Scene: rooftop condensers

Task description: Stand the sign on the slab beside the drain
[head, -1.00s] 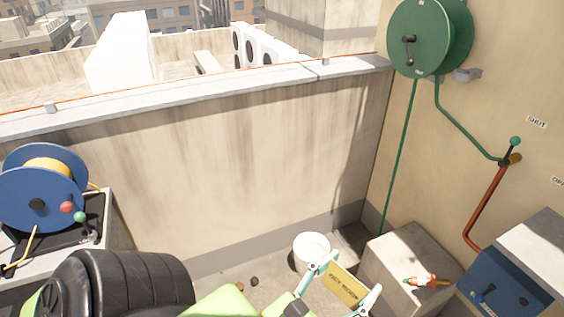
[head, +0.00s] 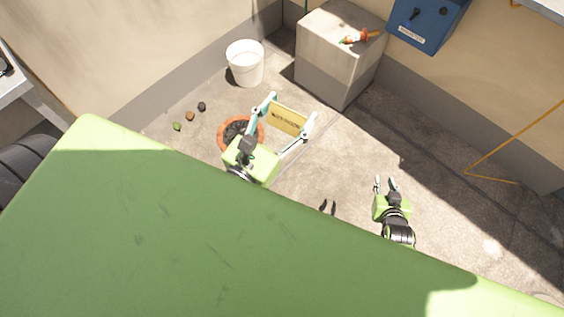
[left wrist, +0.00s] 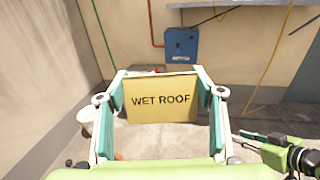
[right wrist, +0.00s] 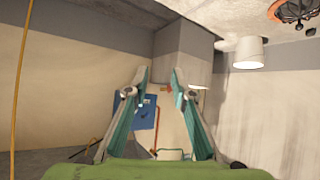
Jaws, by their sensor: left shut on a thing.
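The yellow sign (head: 288,117), lettered "WET ROOF" in the left wrist view (left wrist: 160,99), is held upright between the fingers of my left gripper (head: 289,112), one finger at each side edge. It appears to be above the floor; its exact height is unclear. The drain (head: 221,137), an orange ring around a dark grate, lies left of that gripper and is partly hidden by it. It also shows in the right wrist view (right wrist: 272,10). The grey floor slab (head: 340,150) spreads right of the drain. My right gripper (head: 386,183) is open and empty over the floor.
A white bucket (head: 245,66) stands behind the drain. A concrete block (head: 321,40) bears an orange-and-green nozzle (head: 358,37). A blue box (head: 424,20) is on the wall. Small lumps (head: 190,116) lie left of the drain. Floor at the right is mostly clear.

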